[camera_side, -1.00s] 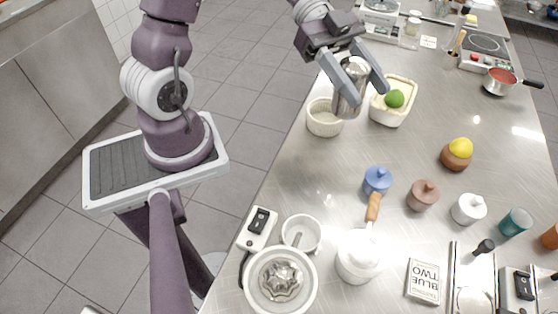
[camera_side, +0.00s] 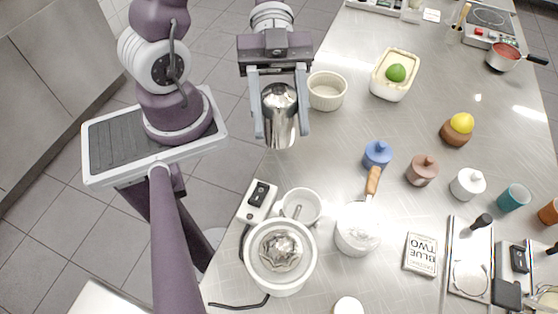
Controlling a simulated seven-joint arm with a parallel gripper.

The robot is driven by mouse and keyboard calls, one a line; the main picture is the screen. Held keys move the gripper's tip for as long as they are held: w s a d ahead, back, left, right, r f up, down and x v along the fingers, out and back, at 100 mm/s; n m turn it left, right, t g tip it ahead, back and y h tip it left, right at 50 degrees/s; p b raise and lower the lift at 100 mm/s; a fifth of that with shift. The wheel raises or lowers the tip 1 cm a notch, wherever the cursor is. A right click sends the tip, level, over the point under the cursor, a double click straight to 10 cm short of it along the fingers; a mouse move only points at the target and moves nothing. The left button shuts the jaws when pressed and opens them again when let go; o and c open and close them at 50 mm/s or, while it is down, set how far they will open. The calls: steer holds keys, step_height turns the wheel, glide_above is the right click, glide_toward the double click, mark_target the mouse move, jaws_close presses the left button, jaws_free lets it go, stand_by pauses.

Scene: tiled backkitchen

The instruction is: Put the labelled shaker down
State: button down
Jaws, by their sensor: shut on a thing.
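My gripper (camera_side: 281,134) is shut on a shiny metal shaker (camera_side: 281,108), with one finger on each side of it. The shaker hangs upright, domed top up, near the left edge of the steel counter (camera_side: 330,165). I cannot tell how far its base is above the counter, and no label shows on the side facing the camera.
A white ramekin (camera_side: 327,91) stands just right of the gripper. A white dish with a green fruit (camera_side: 393,75) is behind it. Counter between ramekin and blue jar is clear.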

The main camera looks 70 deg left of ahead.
step_height(320, 180, down, 9)
steer(key=shift+f, duration=0.1)
steer(key=c, duration=0.7)
jaws_free()
steer(key=shift+f, duration=0.1)
